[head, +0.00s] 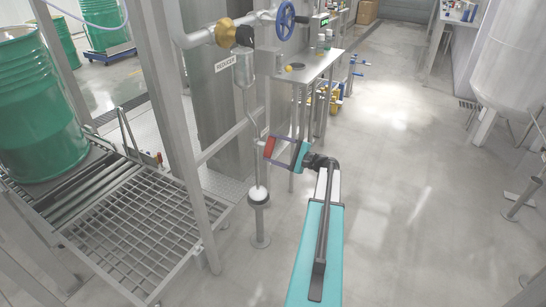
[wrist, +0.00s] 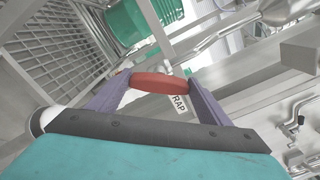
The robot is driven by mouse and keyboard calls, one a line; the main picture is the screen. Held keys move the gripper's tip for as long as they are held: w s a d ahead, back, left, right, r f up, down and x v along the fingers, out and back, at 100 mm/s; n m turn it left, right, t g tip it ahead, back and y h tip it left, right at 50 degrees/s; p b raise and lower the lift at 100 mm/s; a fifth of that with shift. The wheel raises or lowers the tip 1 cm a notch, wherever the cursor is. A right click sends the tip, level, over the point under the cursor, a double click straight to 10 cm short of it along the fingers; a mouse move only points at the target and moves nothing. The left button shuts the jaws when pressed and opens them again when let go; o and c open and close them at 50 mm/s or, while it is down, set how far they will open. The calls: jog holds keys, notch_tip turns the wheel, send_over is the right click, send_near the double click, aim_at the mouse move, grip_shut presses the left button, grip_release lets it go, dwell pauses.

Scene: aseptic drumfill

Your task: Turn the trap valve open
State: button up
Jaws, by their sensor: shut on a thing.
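The red handle of the trap valve (head: 269,147) shows at the end of my gripper in the head view, beside a thin vertical pipe. It also shows in the wrist view (wrist: 160,82), seen nearly edge-on. My gripper (head: 274,149) is shut on this red handle, with one purple finger at each side of it; the fingers also show in the wrist view (wrist: 160,88). A white label reading "RAP", its first letter hidden, (wrist: 181,103) lies just below the handle in the wrist view. The valve body behind the handle is mostly hidden.
A green drum (head: 38,110) stands on a roller conveyor at left, with a grating platform (head: 135,235) in front. A steel post (head: 172,110) stands left of the pipe. A blue handwheel (head: 285,20) is above. A steel table (head: 312,68) stands behind.

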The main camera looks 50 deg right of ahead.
jog(key=n+b, duration=0.2)
jog(key=f+n+b, duration=0.1)
jog(key=n+b, duration=0.1)
jog(key=b, duration=0.1)
jog(key=shift+a+b, duration=0.2)
jog(key=shift+b, duration=0.15)
jog(key=n+b, duration=0.3)
jog(key=b, duration=0.1)
jog(key=shift+r, duration=0.15)
jog(key=o, duration=1.1)
jog(key=shift+r, duration=0.1)
jog(key=shift+c, duration=0.2)
jog(key=shift+d, duration=0.1)
jog(key=shift+s+r, duration=0.1)
jog(key=shift+s, duration=0.05)
